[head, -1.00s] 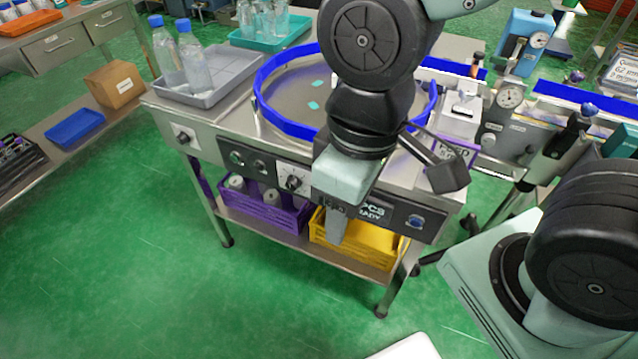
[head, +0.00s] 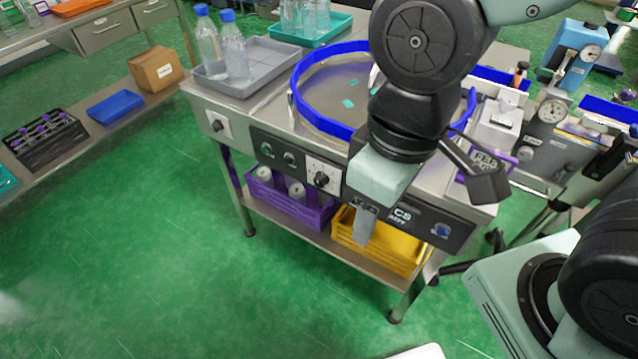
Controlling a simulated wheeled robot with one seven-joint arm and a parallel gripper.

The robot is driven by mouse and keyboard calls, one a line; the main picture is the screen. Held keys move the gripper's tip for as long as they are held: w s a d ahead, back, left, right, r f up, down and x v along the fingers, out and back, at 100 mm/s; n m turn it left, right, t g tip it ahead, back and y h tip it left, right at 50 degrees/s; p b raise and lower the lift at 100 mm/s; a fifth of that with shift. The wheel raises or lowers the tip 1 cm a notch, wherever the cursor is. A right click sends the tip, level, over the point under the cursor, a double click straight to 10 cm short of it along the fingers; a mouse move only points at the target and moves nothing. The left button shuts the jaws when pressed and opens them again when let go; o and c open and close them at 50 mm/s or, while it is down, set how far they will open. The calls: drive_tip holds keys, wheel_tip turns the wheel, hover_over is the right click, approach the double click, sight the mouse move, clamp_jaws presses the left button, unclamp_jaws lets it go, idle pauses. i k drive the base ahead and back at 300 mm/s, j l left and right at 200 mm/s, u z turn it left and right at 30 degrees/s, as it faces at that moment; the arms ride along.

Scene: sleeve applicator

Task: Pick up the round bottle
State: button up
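Two clear bottles with blue caps, a left one (head: 208,45) and a right one (head: 235,58), stand upright in a grey tray (head: 281,68) at the back left of the steel table. Several clear, capless-looking bottles (head: 318,20) stand in a teal tray (head: 342,27) behind it. I cannot tell which bottle is the round one. My gripper (head: 364,228) points down in front of the table's control panel, well to the right of the grey tray and apart from the bottles. Its fingers overlap in this view, so their opening is hidden. I see nothing held in it.
A blue-rimmed round turntable (head: 312,120) fills the table's middle, partly behind my arm. Purple (head: 318,217) and yellow (head: 398,254) crates sit on the lower shelf. A side bench with a cardboard box (head: 156,70) is at the left. The green floor in front is clear.

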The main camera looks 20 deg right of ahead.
sight(207, 36)
drive_tip(key=i+j+u, duration=0.55)
drive_tip(key=i+u, duration=0.2)
drive_tip(key=i, duration=0.15)
